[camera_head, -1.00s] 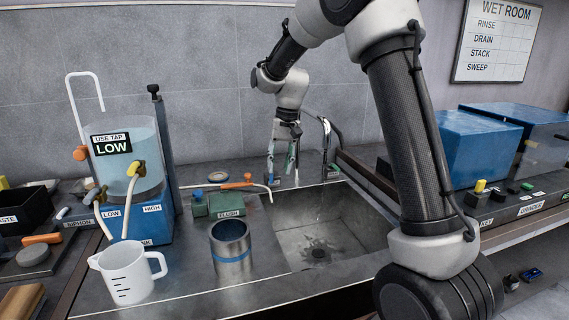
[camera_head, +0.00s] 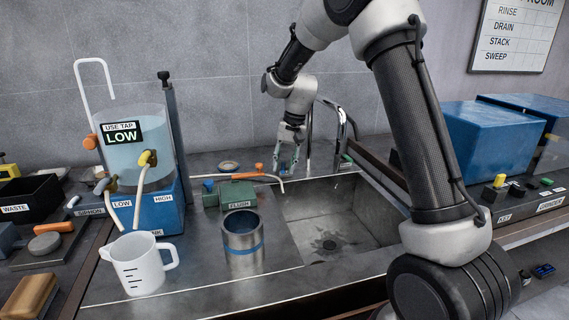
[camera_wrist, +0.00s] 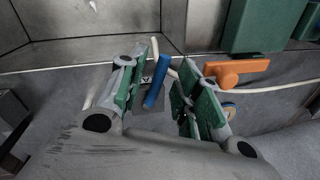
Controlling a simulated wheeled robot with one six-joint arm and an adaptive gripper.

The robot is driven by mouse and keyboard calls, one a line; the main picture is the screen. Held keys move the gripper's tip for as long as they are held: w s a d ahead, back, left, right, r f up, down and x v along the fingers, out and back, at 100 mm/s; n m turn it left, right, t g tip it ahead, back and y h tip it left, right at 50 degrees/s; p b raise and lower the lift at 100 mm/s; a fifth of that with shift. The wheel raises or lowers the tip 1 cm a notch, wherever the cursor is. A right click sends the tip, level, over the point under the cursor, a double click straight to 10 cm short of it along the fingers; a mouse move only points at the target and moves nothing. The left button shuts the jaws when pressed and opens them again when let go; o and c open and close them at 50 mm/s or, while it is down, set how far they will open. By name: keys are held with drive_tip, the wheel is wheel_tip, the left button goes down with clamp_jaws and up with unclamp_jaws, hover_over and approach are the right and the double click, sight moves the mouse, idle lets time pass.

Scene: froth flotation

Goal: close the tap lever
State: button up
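The tap lever (camera_wrist: 156,90) is a blue bar in the wrist view, between the two fingers of my gripper (camera_wrist: 162,92). A small marked plate shows beside the lever. The green-padded fingers are spread on both sides of it, with gaps showing, so they are not clamped on it. In the head view my gripper (camera_head: 288,158) points down behind the sink, beside the chrome curved tap (camera_head: 347,116). The lever is too small or hidden to make out there. No water stream shows clearly under the tap.
The sink basin (camera_head: 325,222) holds a dark drain. A green flush box (camera_head: 237,194) with an orange lever (camera_wrist: 232,72) sits close by. A water tank (camera_head: 136,150), white jug (camera_head: 140,264) and steel cup (camera_head: 243,245) stand left. Blue boxes (camera_head: 488,140) stand right.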

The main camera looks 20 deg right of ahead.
clamp_jaws()
drive_tip(key=d+n, duration=0.1)
drive_tip(key=n, duration=0.2)
drive_tip(key=shift+d+n+g, duration=0.3)
drive_tip(key=shift+d, duration=0.05)
unclamp_jaws()
drive_tip(key=shift+r, duration=0.15)
